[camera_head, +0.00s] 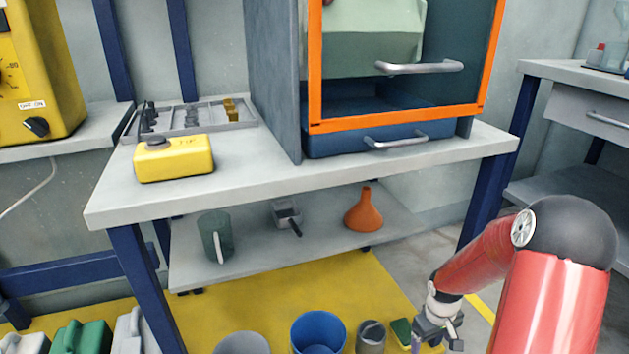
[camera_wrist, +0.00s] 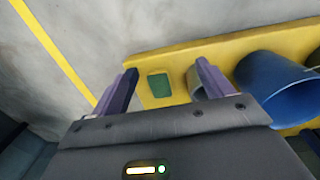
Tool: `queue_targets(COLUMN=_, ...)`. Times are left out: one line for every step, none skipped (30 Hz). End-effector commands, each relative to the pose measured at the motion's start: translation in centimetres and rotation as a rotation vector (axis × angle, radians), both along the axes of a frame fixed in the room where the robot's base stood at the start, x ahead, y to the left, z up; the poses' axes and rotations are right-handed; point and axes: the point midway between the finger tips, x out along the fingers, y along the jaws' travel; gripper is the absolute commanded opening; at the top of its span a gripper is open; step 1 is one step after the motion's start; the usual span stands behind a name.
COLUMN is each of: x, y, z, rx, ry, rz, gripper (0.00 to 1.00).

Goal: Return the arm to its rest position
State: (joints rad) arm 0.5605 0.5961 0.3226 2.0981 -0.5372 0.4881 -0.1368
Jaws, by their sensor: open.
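My arm is red with a dark joint and reaches in from the lower right of the head view. My gripper (camera_head: 438,338) hangs low over the floor at the right end of the yellow mat (camera_head: 270,300). In the wrist view my gripper (camera_wrist: 165,88) shows two purple-grey fingers spread apart with nothing held between them. A green sponge (camera_wrist: 159,85) lies on the floor mat below and between the fingers. It also shows beside my gripper in the head view (camera_head: 401,332).
A blue bucket (camera_head: 318,333) and a grey cup (camera_head: 371,337) stand left of my gripper. The workbench (camera_head: 330,175) holds a yellow box (camera_head: 174,160) and an orange-framed cabinet (camera_head: 400,117). Its lower shelf holds an orange funnel (camera_head: 364,210). Grey floor lies open right of the mat.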

Motion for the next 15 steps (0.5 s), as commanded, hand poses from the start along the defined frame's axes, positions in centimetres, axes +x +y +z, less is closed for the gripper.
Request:
queue_targets(x=0.1, y=0.2, z=1.6, rx=-0.015, ry=-0.012, rz=-0.002, gripper=0.79)
queue_targets(x=0.0, y=0.3, z=2.4, rx=-0.022, ry=-0.015, rz=-0.007, gripper=0.79)
queue_targets(x=-0.1, y=0.4, z=3.5, rx=-0.032, ry=-0.021, rz=-0.013, gripper=0.79)
queue_targets(x=-0.2, y=0.5, z=4.4, rx=-0.041, ry=-0.026, rz=-0.017, gripper=0.79)
queue_targets(x=-0.3, y=0.7, z=5.3, rx=-0.049, ry=-0.032, rz=-0.023, gripper=0.79)
queue_targets(x=-0.4, y=0.9, z=6.6, rx=-0.060, ry=-0.042, rz=-0.031, gripper=0.79)
queue_targets(x=-0.6, y=1.1, z=7.7, rx=-0.068, ry=-0.049, rz=-0.036, gripper=0.79)
queue_targets(x=-0.8, y=1.3, z=8.9, rx=-0.076, ry=-0.056, rz=-0.043, gripper=0.79)
queue_targets(x=-1.0, y=1.7, z=10.6, rx=-0.088, ry=-0.072, rz=-0.053, gripper=0.79)
queue_targets(x=-1.3, y=2.0, z=12.0, rx=-0.098, ry=-0.083, rz=-0.062, gripper=0.79)
queue_targets(x=-1.7, y=2.3, z=13.5, rx=-0.105, ry=-0.096, rz=-0.073, gripper=0.79)
queue_targets(x=-2.2, y=2.9, z=15.6, rx=-0.115, ry=-0.117, rz=-0.087, gripper=0.79)
queue_targets(x=-2.7, y=3.4, z=17.2, rx=-0.121, ry=-0.132, rz=-0.099, gripper=0.79)
queue_targets(x=-3.3, y=3.8, z=18.7, rx=-0.124, ry=-0.148, rz=-0.112, gripper=0.79)
queue_targets(x=-4.1, y=4.5, z=20.6, rx=-0.127, ry=-0.170, rz=-0.129, gripper=0.79)
